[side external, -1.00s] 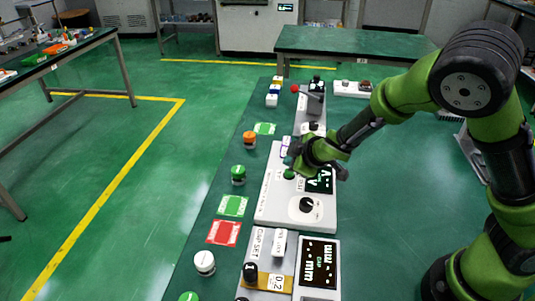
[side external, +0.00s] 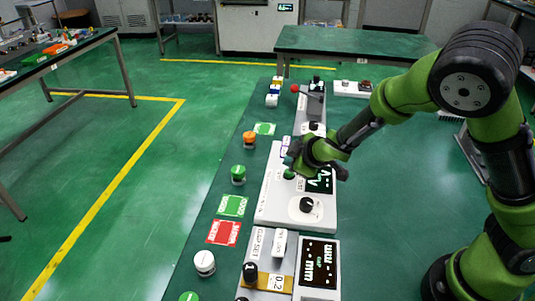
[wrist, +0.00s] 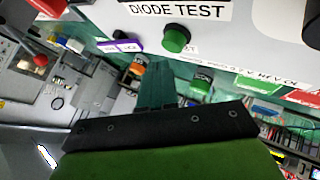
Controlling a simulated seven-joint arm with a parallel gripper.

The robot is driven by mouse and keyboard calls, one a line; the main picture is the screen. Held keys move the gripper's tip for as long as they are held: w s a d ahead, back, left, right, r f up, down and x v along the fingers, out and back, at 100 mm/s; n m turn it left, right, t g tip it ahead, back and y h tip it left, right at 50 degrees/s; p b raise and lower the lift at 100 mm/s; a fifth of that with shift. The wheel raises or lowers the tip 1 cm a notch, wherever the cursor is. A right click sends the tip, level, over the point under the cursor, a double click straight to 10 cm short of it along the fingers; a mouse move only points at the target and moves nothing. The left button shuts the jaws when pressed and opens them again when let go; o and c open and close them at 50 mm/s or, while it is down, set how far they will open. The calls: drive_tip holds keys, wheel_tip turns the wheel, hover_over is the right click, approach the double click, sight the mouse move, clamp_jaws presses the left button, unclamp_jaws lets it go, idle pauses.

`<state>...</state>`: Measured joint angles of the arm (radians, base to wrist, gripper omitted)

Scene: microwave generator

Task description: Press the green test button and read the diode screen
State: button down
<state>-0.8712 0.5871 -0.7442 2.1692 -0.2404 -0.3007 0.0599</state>
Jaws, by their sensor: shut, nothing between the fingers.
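The green test button (side external: 289,174) sits on the white tester box (side external: 270,210), beside its dark diode screen (side external: 321,182). The screen shows a bright zigzag trace; any figures are too small to read, and my arm covers part of its upper edge. My gripper (side external: 289,160) is shut and empty, its tips just beyond the button in the side view. In the wrist view the button (wrist: 176,38) stands out from the panel below the "DIODE TEST" label, and my closed fingers (wrist: 158,85) point toward it. I cannot tell whether they touch it.
A black knob (side external: 306,205) is on the same box. A capacitor tester with a screen (side external: 319,265) stands nearer. Green and red cards (side external: 223,233) and capped jars (side external: 238,175) lie to the left. A purple-edged piece (wrist: 120,46) is beside the button in the wrist view.

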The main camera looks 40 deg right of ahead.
drive_tip(key=shift+f, duration=0.4)
drive_tip(key=shift+f, duration=0.55)
idle(0.8)
drive_tip(key=shift+r, duration=1)
drive_tip(key=shift+r, duration=2.5)
